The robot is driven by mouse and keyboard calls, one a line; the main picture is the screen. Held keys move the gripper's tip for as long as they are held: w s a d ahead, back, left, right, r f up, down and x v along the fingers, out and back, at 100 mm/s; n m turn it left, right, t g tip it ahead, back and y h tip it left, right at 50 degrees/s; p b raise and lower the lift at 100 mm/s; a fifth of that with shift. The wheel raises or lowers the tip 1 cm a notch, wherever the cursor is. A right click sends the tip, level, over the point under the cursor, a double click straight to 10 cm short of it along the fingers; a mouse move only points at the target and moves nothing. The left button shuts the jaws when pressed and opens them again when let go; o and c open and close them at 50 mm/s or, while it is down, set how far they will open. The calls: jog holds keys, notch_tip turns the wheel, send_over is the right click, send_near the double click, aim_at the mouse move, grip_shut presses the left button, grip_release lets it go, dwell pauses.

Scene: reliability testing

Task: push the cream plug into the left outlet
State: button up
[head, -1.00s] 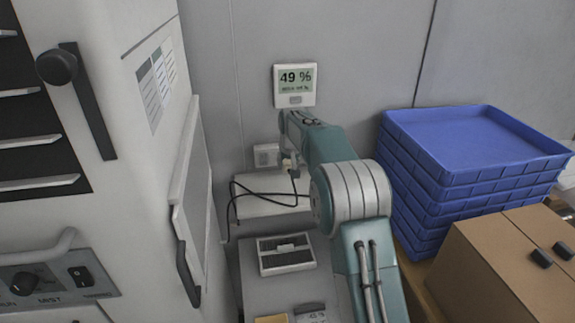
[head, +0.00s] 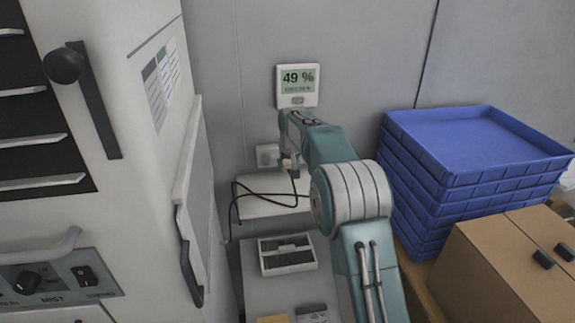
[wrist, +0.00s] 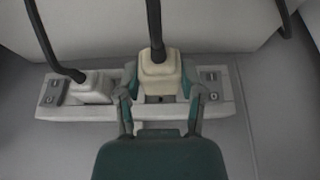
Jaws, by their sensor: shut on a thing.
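The cream plug (wrist: 159,72) is between the two fingertips of my gripper (wrist: 158,90), which is shut on it. Its black cord runs off the top of the wrist view. The plug is at the pale outlet panel (wrist: 130,112); I cannot tell how deep it sits. A whiter plug (wrist: 92,88) with its own cord is on the panel to the left in the wrist view. In the head view my gripper (head: 289,162) is at the wall, just right of the visible part of the panel (head: 267,155); my arm hides the rest.
A white ledge (head: 270,207) with looping black cords is below the outlet. A wall display (head: 297,86) reading 49 % hangs above. A white cabinet (head: 150,200) stands at left; stacked blue trays (head: 475,150) and a brown box (head: 510,265) are at right.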

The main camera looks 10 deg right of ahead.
jog(key=shift+w+d, duration=0.1)
jog(key=shift+w, duration=1.5)
dwell(2.6)
jog(key=o, duration=1.2)
